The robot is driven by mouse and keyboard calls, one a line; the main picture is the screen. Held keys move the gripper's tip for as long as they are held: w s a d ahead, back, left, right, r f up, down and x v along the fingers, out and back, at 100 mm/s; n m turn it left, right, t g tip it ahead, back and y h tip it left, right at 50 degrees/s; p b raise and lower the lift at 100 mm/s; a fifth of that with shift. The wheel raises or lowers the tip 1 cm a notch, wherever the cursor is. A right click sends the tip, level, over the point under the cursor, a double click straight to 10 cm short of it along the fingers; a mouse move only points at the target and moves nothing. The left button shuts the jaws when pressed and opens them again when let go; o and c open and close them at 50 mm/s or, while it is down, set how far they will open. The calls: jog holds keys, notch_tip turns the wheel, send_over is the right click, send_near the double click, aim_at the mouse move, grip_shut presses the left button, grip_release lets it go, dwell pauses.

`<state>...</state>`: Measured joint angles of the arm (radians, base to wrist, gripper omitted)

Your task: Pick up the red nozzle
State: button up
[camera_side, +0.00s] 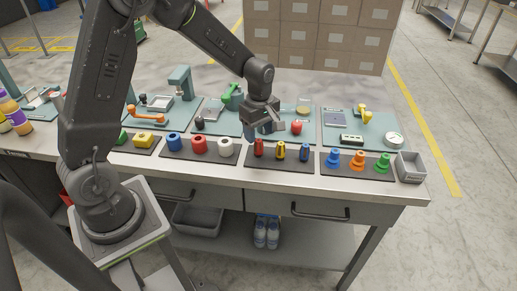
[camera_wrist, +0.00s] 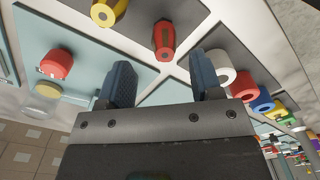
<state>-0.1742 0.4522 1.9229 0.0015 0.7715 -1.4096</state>
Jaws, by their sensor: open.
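The red nozzle (camera_side: 259,148) stands upright on a dark tray (camera_side: 290,168), left of a yellow nozzle (camera_side: 280,151) and a blue nozzle (camera_side: 304,152). I take it to be the red one with dark markings. In the wrist view the red nozzle (camera_wrist: 164,40) shows above the gap between my fingers, with the yellow nozzle (camera_wrist: 107,12) to its left. My gripper (camera_side: 264,130) hangs over the bench, slightly behind and above the red nozzle. In the wrist view my gripper (camera_wrist: 162,80) has its fingers wide apart with nothing between them.
A tray with blue, red (camera_side: 199,145) and white (camera_side: 225,147) rings lies left. Blue, orange (camera_side: 357,160) and green cones stand right, beside a grey bin (camera_side: 410,168). A red round object (camera_side: 297,127) and a glass jar (camera_side: 303,106) sit behind.

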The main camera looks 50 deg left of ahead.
aim_at(259, 140)
jog(key=f, duration=0.5)
jog(key=shift+s+d+f, duration=0.1)
jog(key=shift+s+d, duration=0.1)
jog(key=shift+s, duration=0.1)
jog(key=c, duration=1)
